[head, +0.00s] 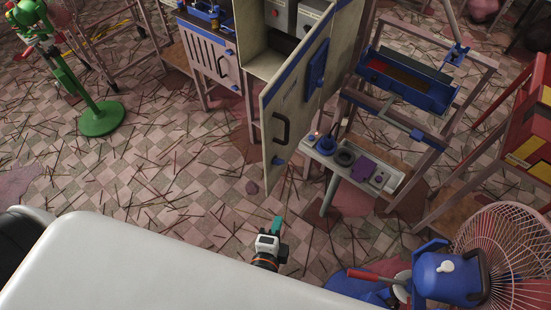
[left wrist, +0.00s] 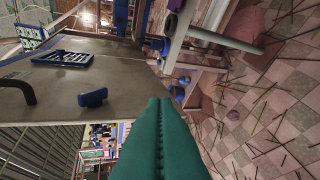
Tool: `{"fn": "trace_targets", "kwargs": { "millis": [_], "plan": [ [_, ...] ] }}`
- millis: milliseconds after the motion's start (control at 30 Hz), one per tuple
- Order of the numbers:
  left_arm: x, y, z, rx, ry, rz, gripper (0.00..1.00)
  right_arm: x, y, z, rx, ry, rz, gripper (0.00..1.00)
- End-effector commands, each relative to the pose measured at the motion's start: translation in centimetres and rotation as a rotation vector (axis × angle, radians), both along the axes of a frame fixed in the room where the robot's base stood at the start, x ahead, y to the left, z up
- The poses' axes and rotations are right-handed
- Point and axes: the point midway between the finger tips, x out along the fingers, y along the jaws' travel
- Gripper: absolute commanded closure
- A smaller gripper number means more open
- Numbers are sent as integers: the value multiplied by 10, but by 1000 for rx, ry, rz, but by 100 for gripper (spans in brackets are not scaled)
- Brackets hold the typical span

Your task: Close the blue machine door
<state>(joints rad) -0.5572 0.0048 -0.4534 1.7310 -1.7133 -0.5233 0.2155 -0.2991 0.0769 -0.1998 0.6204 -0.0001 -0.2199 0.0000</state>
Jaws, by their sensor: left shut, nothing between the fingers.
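The blue-trimmed machine door (head: 293,107) stands open, swung out from the cream cabinet (head: 266,62) toward me. It carries a black handle (head: 281,128), a blue latch (head: 279,161) low near its free edge and a blue louvred vent (head: 318,65). In the left wrist view the door panel (left wrist: 55,105) fills the left side, with its vent and part of the handle showing. My left gripper (head: 277,223) has green fingers and is below the door in the head view, apart from it. Its fingers (left wrist: 160,101) are shut and empty. My right gripper is out of view.
A low bench (head: 345,165) with small parts stands right of the door, before a rack with a blue tray (head: 400,82). A wire fan (head: 505,255) is at lower right. A green stand (head: 100,118) is at left. Stick-strewn floor left of the door is open.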

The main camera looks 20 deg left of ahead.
Motion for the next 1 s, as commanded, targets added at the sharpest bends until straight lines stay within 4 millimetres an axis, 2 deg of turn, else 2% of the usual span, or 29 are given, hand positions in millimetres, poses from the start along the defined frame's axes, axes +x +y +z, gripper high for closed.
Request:
{"fn": "trace_targets", "kwargs": {
  "millis": [33, 100, 200, 300, 467, 900, 1000],
  "plan": [
    [6, -3, 32, 36, -88, -3, 100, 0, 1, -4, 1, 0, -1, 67],
    [11, -5, 71, 83, -190, -3, 100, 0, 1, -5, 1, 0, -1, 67],
    [12, -6, 108, 129, -284, 3, 100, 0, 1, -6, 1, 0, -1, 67],
    [14, -6, 125, 151, -328, 7, 100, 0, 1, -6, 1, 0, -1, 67],
    [29, -4, 131, 157, -337, 9, 100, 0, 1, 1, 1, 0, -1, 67],
    [117, 7, 129, 156, -333, 7, 100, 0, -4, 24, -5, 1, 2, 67],
    [116, 25, 129, 160, -332, 6, 100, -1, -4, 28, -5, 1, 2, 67]
  ]
}}
